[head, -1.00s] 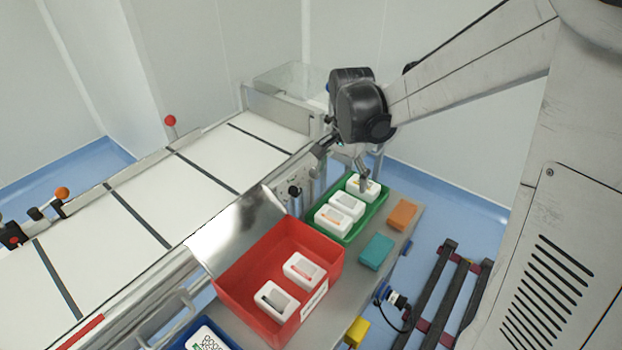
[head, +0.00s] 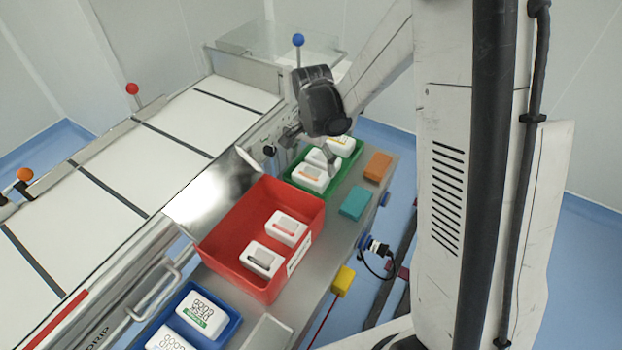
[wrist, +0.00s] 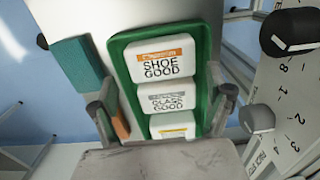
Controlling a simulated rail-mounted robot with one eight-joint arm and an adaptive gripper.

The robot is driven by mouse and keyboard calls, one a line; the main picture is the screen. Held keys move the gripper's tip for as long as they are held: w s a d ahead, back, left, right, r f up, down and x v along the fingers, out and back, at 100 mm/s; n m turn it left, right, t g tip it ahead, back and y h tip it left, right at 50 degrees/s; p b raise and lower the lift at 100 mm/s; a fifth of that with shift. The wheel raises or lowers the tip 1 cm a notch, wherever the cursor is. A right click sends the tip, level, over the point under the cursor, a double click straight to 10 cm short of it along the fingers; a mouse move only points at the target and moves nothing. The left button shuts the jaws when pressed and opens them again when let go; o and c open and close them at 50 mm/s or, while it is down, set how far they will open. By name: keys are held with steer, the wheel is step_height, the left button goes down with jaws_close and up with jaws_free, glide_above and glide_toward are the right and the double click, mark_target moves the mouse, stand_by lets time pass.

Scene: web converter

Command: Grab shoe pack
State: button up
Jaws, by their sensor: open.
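The shoe pack (wrist: 162,60) is a white box with an orange band and the words SHOE GOOD. It sits at one end of the green tray (wrist: 118,48), and in the head view the pack (head: 309,177) is at the near end of the tray (head: 343,170). A grey-banded GLASS GOOD pack (wrist: 167,97) lies beside it, then a yellow-banded pack (wrist: 172,128). My gripper (wrist: 163,102) is open and empty, its fingers spread either side of the tray around the glass pack's level. In the head view my gripper (head: 311,150) is over the tray, partly hiding the packs.
A red bin (head: 222,238) with two white packs stands nearer than the green tray. A blue tray (head: 228,330) holds more packs. Teal (head: 355,202) and orange (head: 378,166) blocks lie right of the green tray. The conveyor (head: 140,160) runs along the left.

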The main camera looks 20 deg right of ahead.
mark_target(311, 173)
step_height(311, 173, down, 5)
steer(key=shift+a+f+b, duration=0.1)
steer(key=shift+a+b, duration=0.05)
steer(key=shift+b, duration=0.4)
steer(key=c, duration=0.9)
